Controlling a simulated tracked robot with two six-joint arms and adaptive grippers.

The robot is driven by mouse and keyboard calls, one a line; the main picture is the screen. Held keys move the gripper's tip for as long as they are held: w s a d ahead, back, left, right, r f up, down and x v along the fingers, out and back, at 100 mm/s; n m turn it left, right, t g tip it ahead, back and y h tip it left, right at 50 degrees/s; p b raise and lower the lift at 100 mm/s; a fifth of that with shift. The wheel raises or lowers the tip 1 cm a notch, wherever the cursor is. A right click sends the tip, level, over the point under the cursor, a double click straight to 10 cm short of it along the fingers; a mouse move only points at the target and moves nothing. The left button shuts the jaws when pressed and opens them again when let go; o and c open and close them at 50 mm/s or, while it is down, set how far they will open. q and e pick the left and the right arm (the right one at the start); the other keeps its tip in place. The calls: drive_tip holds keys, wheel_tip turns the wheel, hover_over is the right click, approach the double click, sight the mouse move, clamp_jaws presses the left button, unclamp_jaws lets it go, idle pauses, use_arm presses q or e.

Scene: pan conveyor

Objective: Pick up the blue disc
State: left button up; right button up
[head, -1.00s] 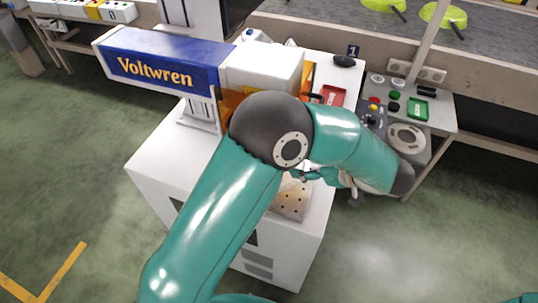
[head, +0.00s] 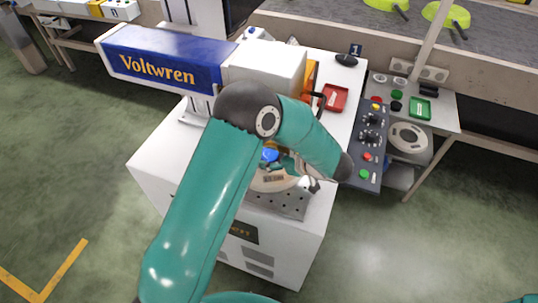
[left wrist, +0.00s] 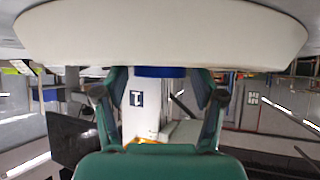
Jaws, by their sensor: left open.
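The blue disc (head: 270,156) shows in the head view beside my forearm, at a pale round piece (head: 272,182) on the machine's white table. Part of it is hidden by my arm. In the left wrist view the blue disc (left wrist: 160,72) is a thin blue band against a wide white round body, in line with the gap between my fingers. My left gripper (left wrist: 160,86) is open, one dark finger on each side of that gap; contact cannot be made out. In the head view it is mostly hidden behind my arm. My right gripper is out of view.
The white Voltwren machine (head: 165,62) stands over the table, with a perforated plate (head: 285,204) at its front. A red tray (head: 335,97) and a button panel (head: 368,145) lie to the right. A conveyor with green pans (head: 446,14) runs behind.

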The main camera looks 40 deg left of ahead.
use_arm(q)
drive_tip(key=shift+c, duration=0.3)
drive_tip(key=c, duration=0.9)
